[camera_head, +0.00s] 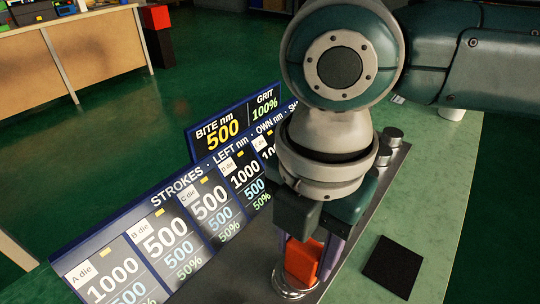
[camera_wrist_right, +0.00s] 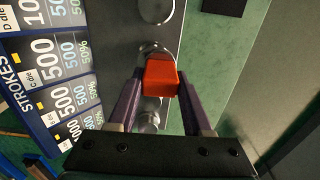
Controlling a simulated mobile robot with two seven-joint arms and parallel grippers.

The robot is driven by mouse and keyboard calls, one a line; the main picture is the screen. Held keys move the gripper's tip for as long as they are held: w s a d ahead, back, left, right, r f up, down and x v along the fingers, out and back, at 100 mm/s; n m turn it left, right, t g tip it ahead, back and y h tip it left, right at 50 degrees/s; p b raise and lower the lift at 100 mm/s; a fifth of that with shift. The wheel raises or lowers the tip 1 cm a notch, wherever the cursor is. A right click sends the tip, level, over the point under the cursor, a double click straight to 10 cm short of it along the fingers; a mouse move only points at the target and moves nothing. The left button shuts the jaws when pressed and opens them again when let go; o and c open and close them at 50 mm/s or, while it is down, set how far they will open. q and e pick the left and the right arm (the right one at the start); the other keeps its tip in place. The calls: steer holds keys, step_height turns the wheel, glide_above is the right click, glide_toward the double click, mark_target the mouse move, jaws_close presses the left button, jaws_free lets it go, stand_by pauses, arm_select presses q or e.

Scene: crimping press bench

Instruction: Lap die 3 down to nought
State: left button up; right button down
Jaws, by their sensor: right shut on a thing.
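My right gripper (camera_head: 316,255) points down over the grey metal strip (camera_head: 244,284), its purple fingers shut on a red block (camera_head: 303,262). In the right wrist view the red block (camera_wrist_right: 161,77) sits between the fingertips (camera_wrist_right: 160,88). A round shiny metal die (camera_head: 293,288) shows at the foot of the block; I cannot tell whether they touch or which die it is. In the right wrist view, metal dies show above (camera_wrist_right: 157,8) and below (camera_wrist_right: 150,116) the block. The board (camera_head: 180,230) reads 1000 for A, 500 for B and C, 1000 for D. My left gripper is out of view.
A sign (camera_head: 234,122) reads bite 500 nm, grit 100%. A black square pad (camera_head: 393,266) lies on the green bench top (camera_head: 432,200). Two metal cylinders (camera_head: 393,136) stand at the strip's far end. A white cup (camera_head: 452,114) stands beyond. My arm hides part of the board.

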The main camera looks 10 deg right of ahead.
steer(key=shift+w, duration=0.1)
steer(key=shift+w+a, duration=0.15)
steer(key=shift+a, duration=0.05)
steer(key=shift+w+a+f+p, duration=0.15)
steer(key=shift+w+a, duration=0.15)
steer(key=shift+w, duration=0.1)
steer(key=shift+w+a+f+p, duration=0.15)
steer(key=shift+w+a, duration=0.1)
steer(key=shift+w, duration=0.15)
steer(key=shift+r, duration=0.15)
step_height(320, 180, up, 3)
steer(key=p, duration=0.3)
steer(key=shift+f, duration=0.35)
